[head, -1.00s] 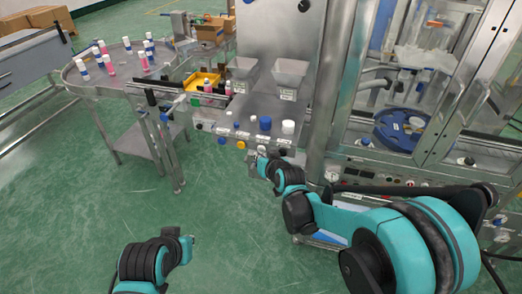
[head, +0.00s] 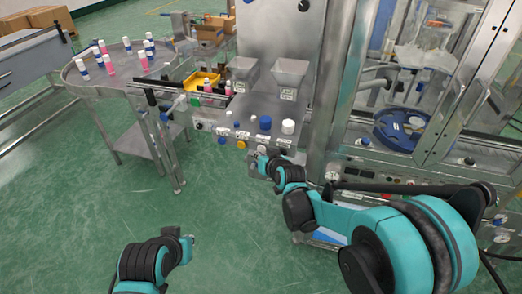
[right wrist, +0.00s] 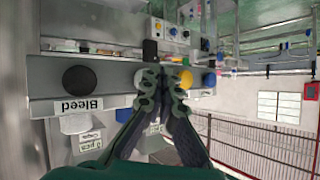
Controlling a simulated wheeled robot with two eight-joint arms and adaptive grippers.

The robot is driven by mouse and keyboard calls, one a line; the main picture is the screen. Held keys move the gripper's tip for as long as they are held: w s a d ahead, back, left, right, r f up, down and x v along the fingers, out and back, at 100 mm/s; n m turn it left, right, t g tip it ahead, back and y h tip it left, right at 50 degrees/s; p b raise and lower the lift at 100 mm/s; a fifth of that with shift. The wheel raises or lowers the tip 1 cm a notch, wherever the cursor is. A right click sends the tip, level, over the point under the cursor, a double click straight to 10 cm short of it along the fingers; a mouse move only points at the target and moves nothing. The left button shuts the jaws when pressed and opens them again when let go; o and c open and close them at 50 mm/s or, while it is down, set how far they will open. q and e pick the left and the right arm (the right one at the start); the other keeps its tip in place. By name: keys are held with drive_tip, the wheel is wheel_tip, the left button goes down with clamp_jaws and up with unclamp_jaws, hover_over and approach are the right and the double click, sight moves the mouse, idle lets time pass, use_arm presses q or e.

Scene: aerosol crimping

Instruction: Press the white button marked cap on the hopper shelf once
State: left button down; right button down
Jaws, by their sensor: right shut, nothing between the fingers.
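The hopper shelf (head: 240,107) stands at the centre of the head view, with two metal hoppers above it. A blue button (head: 221,140) and a yellow button (head: 240,144) show on its front face. My right gripper (head: 262,158) is shut and empty, close in front of that face, right of the yellow button. The white cap button cannot be made out clearly in the head view; the gripper covers that spot. In the right wrist view my shut fingertips (right wrist: 164,75) are beside a yellow button (right wrist: 186,79). My left gripper (head: 188,242) hangs low over the floor, its jaws unclear.
A blue cap (head: 265,123) and a white cap (head: 288,127) stand on the shelf. A black button (right wrist: 79,79) with a "Bleed" label shows in the right wrist view. A round table (head: 92,84) with several bottles is at left. The floor in front is clear.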

drive_tip(key=shift+w+d, duration=0.2)
drive_tip(key=shift+w, duration=0.45)
idle(0.8)
drive_tip(key=shift+s, duration=0.1)
drive_tip(key=shift+s+a, duration=0.3)
drive_tip(key=shift+s, duration=0.55)
drive_tip(key=s, duration=0.1)
drive_tip(key=s+a, duration=0.1)
drive_tip(key=s, duration=0.2)
drive_tip(key=shift+s+a, duration=0.25)
drive_tip(key=shift+s, duration=0.1)
idle(0.5)
